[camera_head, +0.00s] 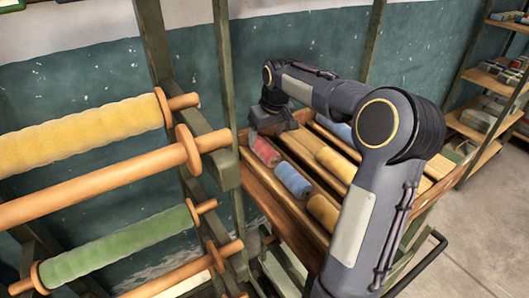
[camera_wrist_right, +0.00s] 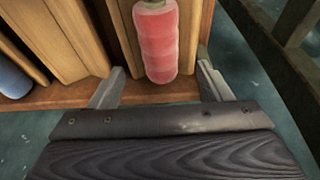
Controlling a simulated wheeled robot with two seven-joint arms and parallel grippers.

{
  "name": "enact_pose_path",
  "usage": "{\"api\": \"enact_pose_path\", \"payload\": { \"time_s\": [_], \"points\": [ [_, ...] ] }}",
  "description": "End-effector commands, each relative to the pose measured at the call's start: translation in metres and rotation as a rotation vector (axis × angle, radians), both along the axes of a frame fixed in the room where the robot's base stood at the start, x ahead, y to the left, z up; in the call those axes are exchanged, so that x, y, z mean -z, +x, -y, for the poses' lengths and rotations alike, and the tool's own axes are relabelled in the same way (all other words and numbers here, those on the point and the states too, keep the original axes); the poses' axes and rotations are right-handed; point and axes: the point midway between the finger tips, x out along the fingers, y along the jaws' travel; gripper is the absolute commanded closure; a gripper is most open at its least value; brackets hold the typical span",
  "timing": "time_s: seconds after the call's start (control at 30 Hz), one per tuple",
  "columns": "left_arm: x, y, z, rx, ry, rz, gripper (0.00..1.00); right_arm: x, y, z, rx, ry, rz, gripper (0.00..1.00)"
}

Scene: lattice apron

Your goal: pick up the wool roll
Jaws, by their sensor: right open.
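Several wool rolls lie in a wooden tray with slats. A red wool roll (camera_head: 265,152) lies at the tray's left end, close to my right gripper. A blue roll (camera_head: 293,180) and a yellow roll (camera_head: 323,212) lie in line with it, nearer the camera. In the right wrist view the red roll (camera_wrist_right: 158,45) lies between the two fingers of my right gripper (camera_wrist_right: 160,88), with space on both sides. The gripper is open and empty. In the head view the right gripper (camera_head: 270,128) is at the tray's far left corner, its fingers partly hidden. My left gripper is not in view.
The wooden tray (camera_head: 262,192) has raised slats between its lanes. More rolls, yellow (camera_head: 335,163) and blue (camera_head: 338,130), lie in other lanes. A rack with big yellow (camera_head: 80,133) and green (camera_head: 120,245) rollers stands at the left. Shelves (camera_head: 490,110) stand at the right.

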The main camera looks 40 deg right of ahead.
Motion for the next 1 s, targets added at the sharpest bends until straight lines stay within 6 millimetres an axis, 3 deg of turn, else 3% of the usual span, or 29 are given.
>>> {"api": "enact_pose_path", "payload": {
  "time_s": [0.2,0.33,1.0],
  "points": [
    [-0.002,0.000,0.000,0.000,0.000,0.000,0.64,0.033,0.001,0.001,-0.002,0.002,-0.003,0.28],
    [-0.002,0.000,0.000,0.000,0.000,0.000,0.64,0.046,0.006,0.001,-0.001,0.001,-0.001,0.28],
    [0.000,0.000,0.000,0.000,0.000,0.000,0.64,0.052,0.007,0.001,-0.002,0.002,0.000,0.28]
  ]
}}
